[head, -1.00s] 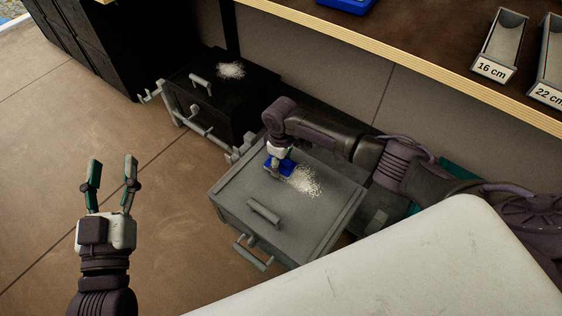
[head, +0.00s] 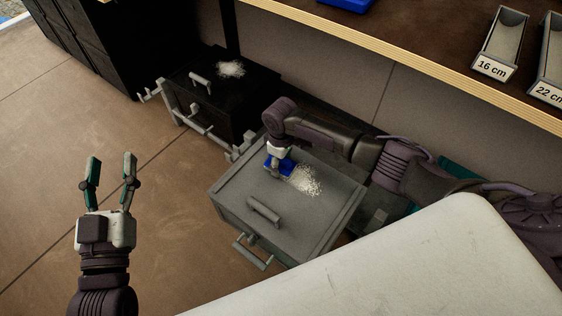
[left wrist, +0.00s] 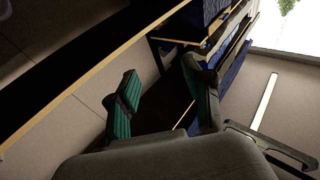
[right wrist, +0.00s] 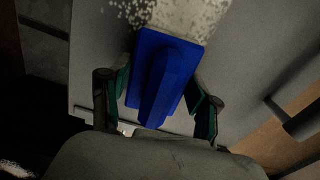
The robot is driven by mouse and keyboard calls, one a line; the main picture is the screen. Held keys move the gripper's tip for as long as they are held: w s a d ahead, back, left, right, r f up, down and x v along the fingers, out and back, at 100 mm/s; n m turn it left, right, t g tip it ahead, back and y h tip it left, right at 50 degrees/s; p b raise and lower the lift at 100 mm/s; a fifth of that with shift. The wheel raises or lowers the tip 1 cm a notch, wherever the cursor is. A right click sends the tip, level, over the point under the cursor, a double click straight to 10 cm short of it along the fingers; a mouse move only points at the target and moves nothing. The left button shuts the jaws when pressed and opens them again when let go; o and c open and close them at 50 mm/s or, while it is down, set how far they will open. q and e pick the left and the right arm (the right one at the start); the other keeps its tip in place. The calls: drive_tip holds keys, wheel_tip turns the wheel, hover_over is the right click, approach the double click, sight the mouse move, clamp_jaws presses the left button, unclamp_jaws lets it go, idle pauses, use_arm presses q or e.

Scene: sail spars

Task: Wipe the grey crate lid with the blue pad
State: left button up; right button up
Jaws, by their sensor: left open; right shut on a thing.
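The grey crate lid (head: 290,222) closes a grey crate on the floor and carries a bar handle (head: 264,211). A patch of white grains (head: 303,180) lies on the lid's far part. My right gripper (head: 279,160) points down over the lid's far left part and is shut on the blue pad (head: 272,166). In the right wrist view the blue pad (right wrist: 163,75) sits between the fingers, low at the lid, with white grains (right wrist: 180,14) just past its edge. Whether the pad presses on the lid is hard to tell. My left gripper (head: 111,172) is open and empty above the floor.
A black crate (head: 215,95) with its own white patch (head: 231,69) stands behind, to the left. A shelf (head: 420,60) with labelled trays (head: 500,45) runs along the back right. Bare floor (head: 60,160) lies at left.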

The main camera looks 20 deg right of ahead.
sight(290, 163)
use_arm(q)
drive_tip(key=shift+w+a+f+g+p, duration=0.15)
drive_tip(key=shift+f+g+p, duration=0.15)
drive_tip(key=shift+f+g, duration=0.7)
use_arm(e)
drive_tip(key=shift+f, duration=0.1)
idle(1.1)
use_arm(q)
drive_tip(key=shift+f, duration=0.15)
